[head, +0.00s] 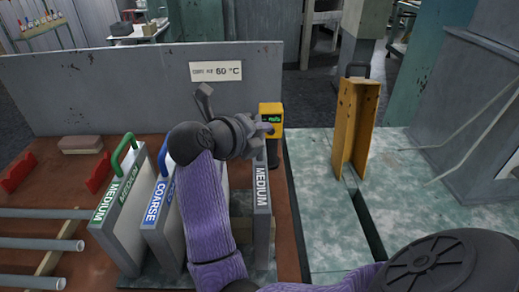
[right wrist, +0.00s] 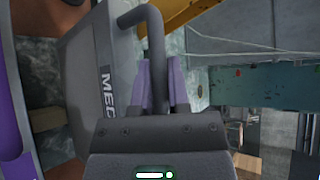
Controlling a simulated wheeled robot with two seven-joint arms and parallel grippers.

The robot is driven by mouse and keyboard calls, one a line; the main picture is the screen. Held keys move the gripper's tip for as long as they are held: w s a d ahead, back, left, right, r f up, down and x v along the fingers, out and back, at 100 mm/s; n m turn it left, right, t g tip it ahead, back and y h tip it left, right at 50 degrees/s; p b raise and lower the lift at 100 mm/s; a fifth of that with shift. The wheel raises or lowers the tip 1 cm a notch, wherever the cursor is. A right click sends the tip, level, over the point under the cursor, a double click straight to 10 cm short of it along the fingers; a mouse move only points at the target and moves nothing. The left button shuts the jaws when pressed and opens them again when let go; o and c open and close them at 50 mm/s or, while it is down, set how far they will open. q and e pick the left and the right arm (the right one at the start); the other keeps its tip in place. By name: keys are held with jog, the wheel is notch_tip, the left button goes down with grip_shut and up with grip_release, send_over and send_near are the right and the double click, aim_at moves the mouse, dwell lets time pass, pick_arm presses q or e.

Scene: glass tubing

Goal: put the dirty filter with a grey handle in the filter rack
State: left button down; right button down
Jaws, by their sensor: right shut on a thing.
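The grey-handled filter is a flat grey panel marked MEDIUM (head: 262,190). It stands upright in the head view, right of the other filters and partly behind my forearm. In the right wrist view its face (right wrist: 85,60) and bent grey handle (right wrist: 152,35) show close up. My right gripper (head: 268,127) is at the top of this filter, its purple fingers (right wrist: 162,88) shut on the handle. At the left, a green-handled MEDIUM filter (head: 117,210) and a blue-handled COARSE filter (head: 158,215) stand side by side. I cannot tell whether the held filter's bottom edge touches anything. My left gripper is not in view.
A yellow meter (head: 270,110) with a green display stands just behind the held filter. A yellow channel piece (head: 356,125) stands on the pale green bench top (head: 430,180) at right. Glass tubes (head: 40,243) lie at left. A grey panel (head: 100,90) closes off the back.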

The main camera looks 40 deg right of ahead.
notch_tip(320, 180, down, 4)
jog(key=shift+r+b, duration=0.15)
jog(key=shift+b, duration=0.25)
jog(key=shift+r, duration=0.1)
jog(key=c, duration=1)
grip_release()
jog(key=o, duration=0.4)
